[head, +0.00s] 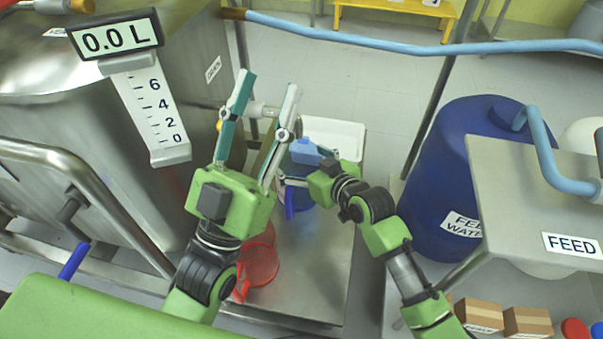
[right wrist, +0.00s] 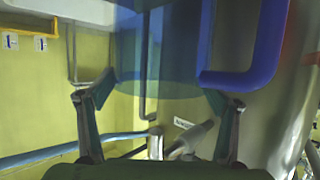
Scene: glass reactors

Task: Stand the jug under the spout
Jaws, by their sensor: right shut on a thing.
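A translucent blue jug (head: 304,153) with a solid blue handle is at the middle of the steel table. My right gripper (head: 298,174) is shut on it from the right. The right wrist view shows the jug's clear wall (right wrist: 160,50) between the two fingers, with the handle (right wrist: 275,45) to the right. My left gripper (head: 266,92) is open and empty, raised in front of the tank. A metal spout (head: 264,109) shows between its fingers, partly hidden by them. I cannot tell whether the jug stands on the table or is lifted.
A translucent red jug (head: 262,263) is on the steel table (head: 322,285), partly behind my left arm. A white tray (head: 345,133) is at the table's back. The steel tank (head: 100,115) with its level gauge fills the left; a blue feed drum (head: 440,180) is at right.

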